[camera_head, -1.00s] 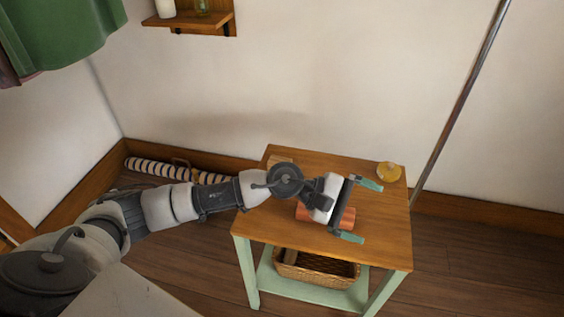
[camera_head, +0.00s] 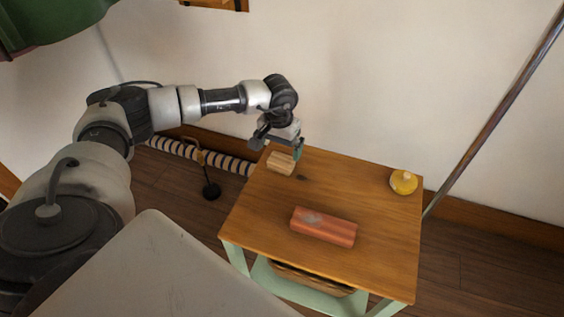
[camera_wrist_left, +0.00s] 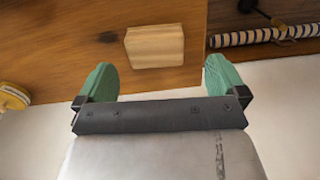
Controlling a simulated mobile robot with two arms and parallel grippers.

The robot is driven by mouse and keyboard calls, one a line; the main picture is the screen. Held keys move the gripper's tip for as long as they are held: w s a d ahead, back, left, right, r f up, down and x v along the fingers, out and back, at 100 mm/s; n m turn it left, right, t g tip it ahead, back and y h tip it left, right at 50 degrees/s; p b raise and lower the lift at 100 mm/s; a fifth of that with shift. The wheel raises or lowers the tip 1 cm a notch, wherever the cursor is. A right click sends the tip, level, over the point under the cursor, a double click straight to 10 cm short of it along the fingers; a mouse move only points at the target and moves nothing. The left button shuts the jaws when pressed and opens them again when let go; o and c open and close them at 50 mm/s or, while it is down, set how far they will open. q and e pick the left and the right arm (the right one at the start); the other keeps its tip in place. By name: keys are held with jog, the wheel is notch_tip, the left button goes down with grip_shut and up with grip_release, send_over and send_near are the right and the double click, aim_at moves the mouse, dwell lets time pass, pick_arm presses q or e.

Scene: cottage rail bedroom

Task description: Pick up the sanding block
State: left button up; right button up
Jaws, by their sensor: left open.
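A small pale wooden block, which looks like the sanding block (camera_head: 281,163), lies at the back left corner of the wooden table (camera_head: 365,200). It also shows in the left wrist view (camera_wrist_left: 155,46), ahead of the two green fingers. My left gripper (camera_head: 278,148) is pointed down above and just behind the block, partly overlapping it in the head view. In the left wrist view my left gripper (camera_wrist_left: 161,78) is open and empty, with the block lying between the lines of the fingers but beyond their tips. My right gripper is not in view.
A reddish block (camera_head: 323,227) lies in the middle of the table. A yellow round object (camera_head: 403,182) stands at the back right. A wicker basket (camera_head: 310,280) sits on the lower shelf. A striped roll (camera_head: 225,162) lies on the floor by the wall. A metal pole (camera_head: 495,110) leans at right.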

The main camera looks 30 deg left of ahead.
aim_at(281, 159)
pick_arm(q)
jog(key=f, duration=0.4)
jog(key=shift+w+d+f, duration=0.15)
jog(key=shift+d+f, duration=0.15)
jog(key=shift+f, duration=0.4)
jog(key=c, duration=0.9)
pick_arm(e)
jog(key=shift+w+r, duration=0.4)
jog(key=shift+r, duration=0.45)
pick_arm(q)
jog(key=shift+r, duration=0.15)
